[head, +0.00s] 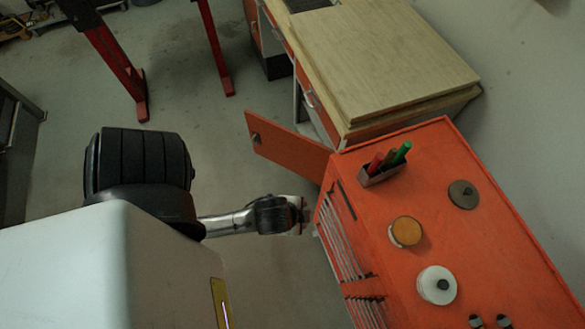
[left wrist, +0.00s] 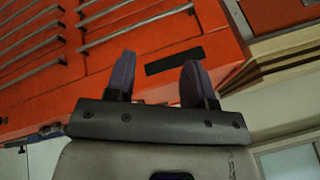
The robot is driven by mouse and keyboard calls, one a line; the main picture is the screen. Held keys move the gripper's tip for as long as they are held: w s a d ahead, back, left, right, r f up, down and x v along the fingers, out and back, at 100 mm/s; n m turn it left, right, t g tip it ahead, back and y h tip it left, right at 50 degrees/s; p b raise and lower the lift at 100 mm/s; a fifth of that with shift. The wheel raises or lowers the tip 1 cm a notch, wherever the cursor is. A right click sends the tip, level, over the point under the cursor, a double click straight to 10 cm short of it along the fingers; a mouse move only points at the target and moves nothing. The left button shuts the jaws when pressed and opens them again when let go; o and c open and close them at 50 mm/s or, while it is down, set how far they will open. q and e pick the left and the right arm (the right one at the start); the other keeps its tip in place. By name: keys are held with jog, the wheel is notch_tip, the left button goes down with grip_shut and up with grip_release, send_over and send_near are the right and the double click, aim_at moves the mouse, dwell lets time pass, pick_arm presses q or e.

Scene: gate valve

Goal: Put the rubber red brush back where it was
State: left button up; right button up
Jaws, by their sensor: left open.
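I cannot tell whether the red item is the rubber red brush; no other brush is clear. My left gripper (head: 303,215) is beside the cabinet's drawer side, below the top and short of the holder. In the left wrist view the gripper (left wrist: 160,80) is open, its two dark fingers apart and empty, facing the drawer front. My right gripper is not in view.
The cabinet top also carries an orange-lidded round container (head: 406,231), a white round one (head: 437,285) and a grey disc (head: 463,194). An orange door (head: 288,148) stands open near my left gripper. A wooden workbench (head: 385,55) is behind. Drawer handles (left wrist: 135,30) stick out near the fingers.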

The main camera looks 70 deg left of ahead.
pick_arm(q)
jog(key=s+d+n+h, duration=0.1)
jog(key=s+d+n+g+h, duration=0.1)
jog(key=shift+s+d+r+n, duration=0.2)
jog(key=shift+s+d+n, duration=0.05)
jog(key=shift+s+n, duration=0.05)
notch_tip(320, 180, up, 16)
jog(key=p, duration=1.6)
